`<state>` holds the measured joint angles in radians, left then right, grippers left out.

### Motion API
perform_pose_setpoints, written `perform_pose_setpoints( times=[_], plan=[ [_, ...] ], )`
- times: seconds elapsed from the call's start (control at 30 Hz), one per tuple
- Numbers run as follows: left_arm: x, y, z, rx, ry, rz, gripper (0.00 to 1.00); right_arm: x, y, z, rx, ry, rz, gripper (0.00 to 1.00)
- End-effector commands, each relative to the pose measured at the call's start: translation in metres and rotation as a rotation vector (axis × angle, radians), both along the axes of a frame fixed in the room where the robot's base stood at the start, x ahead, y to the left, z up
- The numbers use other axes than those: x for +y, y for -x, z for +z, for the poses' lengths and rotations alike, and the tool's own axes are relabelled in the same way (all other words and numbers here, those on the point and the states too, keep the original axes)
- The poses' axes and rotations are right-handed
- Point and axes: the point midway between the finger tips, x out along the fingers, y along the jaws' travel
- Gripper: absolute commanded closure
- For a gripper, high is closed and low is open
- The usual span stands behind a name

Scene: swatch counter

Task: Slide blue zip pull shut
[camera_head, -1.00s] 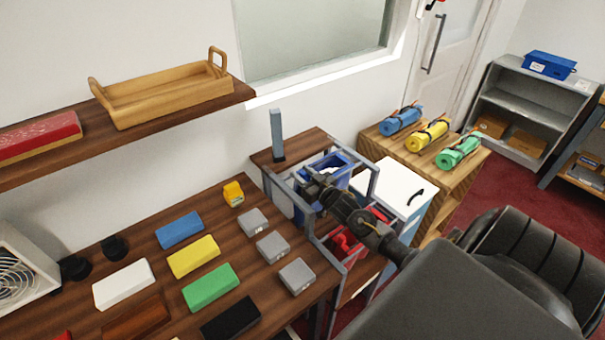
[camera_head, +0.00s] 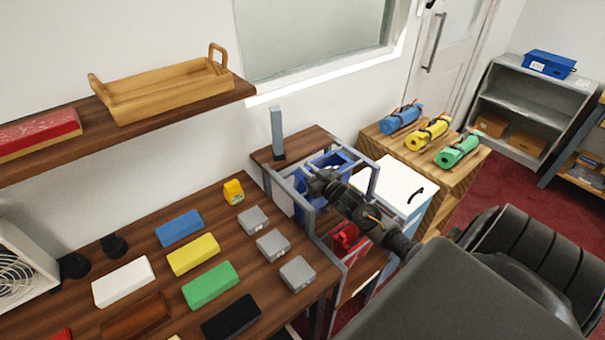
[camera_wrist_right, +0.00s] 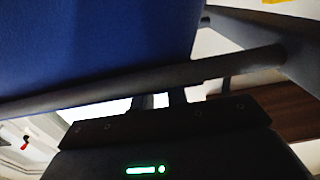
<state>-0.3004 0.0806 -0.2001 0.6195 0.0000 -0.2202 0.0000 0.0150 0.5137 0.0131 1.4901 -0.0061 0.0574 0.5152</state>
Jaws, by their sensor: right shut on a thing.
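The blue bag (camera_head: 330,163) hangs in a grey metal frame (camera_head: 374,182) at the end of the wooden bench. My right gripper (camera_head: 314,183) reaches in over this frame, beside the blue bag's opening, and is shut. In the right wrist view, blue fabric (camera_wrist_right: 90,35) fills the upper left, and a grey bar (camera_wrist_right: 190,75) crosses in front of my right fingers (camera_wrist_right: 163,99). The blue zip pull is at the fingers but too hidden to make out. My left gripper is out of view.
A red bag (camera_head: 345,236) hangs in the frame under my right forearm. A white-topped cabinet (camera_head: 395,185) stands right of the frame. Colored blocks, such as a green one (camera_head: 211,285), and grey boxes (camera_head: 272,244) lie on the bench. A grey post (camera_head: 277,135) stands behind.

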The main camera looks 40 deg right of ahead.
Motion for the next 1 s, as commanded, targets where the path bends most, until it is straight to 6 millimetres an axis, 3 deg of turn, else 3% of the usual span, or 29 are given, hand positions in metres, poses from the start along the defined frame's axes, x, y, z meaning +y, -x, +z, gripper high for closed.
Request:
perform_pose_setpoints(
  times=[0.3, 0.5, 0.7, 1.0],
  plan=[
    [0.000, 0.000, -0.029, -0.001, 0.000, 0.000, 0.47, -0.087, 0.001, -0.002, -0.004, 0.007, -0.010, 1.00],
    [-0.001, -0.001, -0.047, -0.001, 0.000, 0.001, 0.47, -0.129, 0.002, -0.002, -0.004, 0.005, -0.007, 1.00],
    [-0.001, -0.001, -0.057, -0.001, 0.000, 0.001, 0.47, -0.153, 0.003, -0.001, -0.002, 0.003, -0.004, 1.00],
    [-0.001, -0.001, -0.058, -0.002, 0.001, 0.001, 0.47, -0.163, 0.003, 0.002, -0.003, 0.003, -0.007, 1.00]
  ],
)
